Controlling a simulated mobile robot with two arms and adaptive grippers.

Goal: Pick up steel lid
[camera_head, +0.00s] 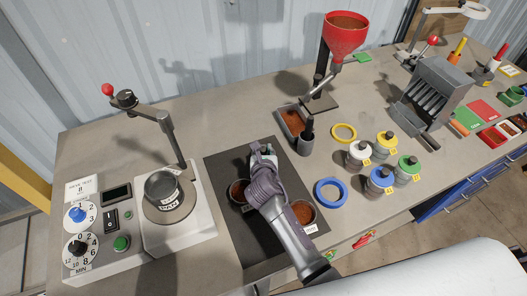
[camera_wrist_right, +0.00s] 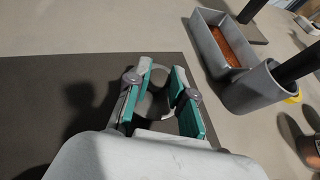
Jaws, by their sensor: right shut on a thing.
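My right gripper (camera_head: 263,153) reaches over the dark mat from the front. In the right wrist view its green-padded fingers (camera_wrist_right: 165,78) stand a little apart, closed on a round grey piece, apparently the steel lid (camera_wrist_right: 158,98), of which only part shows between them. In the head view the hand hides most of this piece. Two round containers with copper-coloured granules, one left (camera_head: 237,191) and one right (camera_head: 303,212), sit on the mat on either side of my right forearm. My left gripper is not in view.
A machine with a round steel pan (camera_head: 162,187) stands left of the mat (camera_head: 222,163). A grey tray of granules (camera_head: 291,122) and a grey cup (camera_head: 306,145) lie beyond it, near a red funnel (camera_head: 345,34). Several colour-lidded jars (camera_head: 380,180) and a blue ring (camera_head: 331,192) are at right.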

